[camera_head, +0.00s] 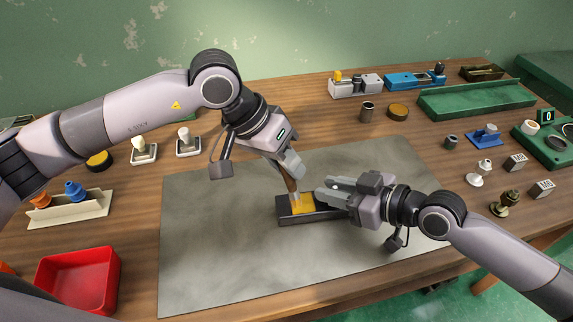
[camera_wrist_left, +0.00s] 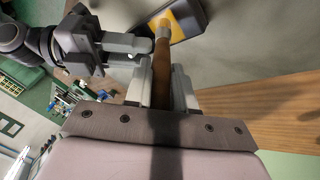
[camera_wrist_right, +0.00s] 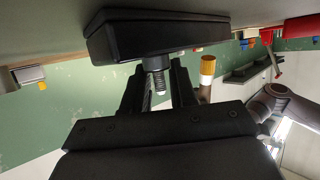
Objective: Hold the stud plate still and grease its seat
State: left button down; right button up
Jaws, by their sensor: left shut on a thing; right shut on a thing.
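The stud plate is a dark block (camera_head: 283,214) with a yellow patch (camera_head: 303,206) on top, lying on the grey mat. In the right wrist view the block (camera_wrist_right: 150,30) is black, with a threaded stud (camera_wrist_right: 158,80) sticking out between my right fingers. My right gripper (camera_head: 325,195) is shut at this stud, at the block's right side. My left gripper (camera_head: 288,170) is shut on a brush with a brown handle (camera_wrist_left: 162,75), held tilted above the block.
The grey mat (camera_head: 215,250) is otherwise clear. A red bin (camera_head: 78,280) stands at the front left. A rack with orange and blue pieces (camera_head: 70,208) is at the left. Small fittings and a green tray (camera_head: 475,100) are at the right and back.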

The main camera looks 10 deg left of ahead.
pick_arm(q)
jog(key=shift+r, duration=2.95)
pick_arm(e)
jog(key=o, duration=1)
jog(key=shift+c, duration=0.2)
jog(key=shift+d, duration=0.1)
jog(key=v, duration=1.2)
jog(key=shift+s, duration=0.15)
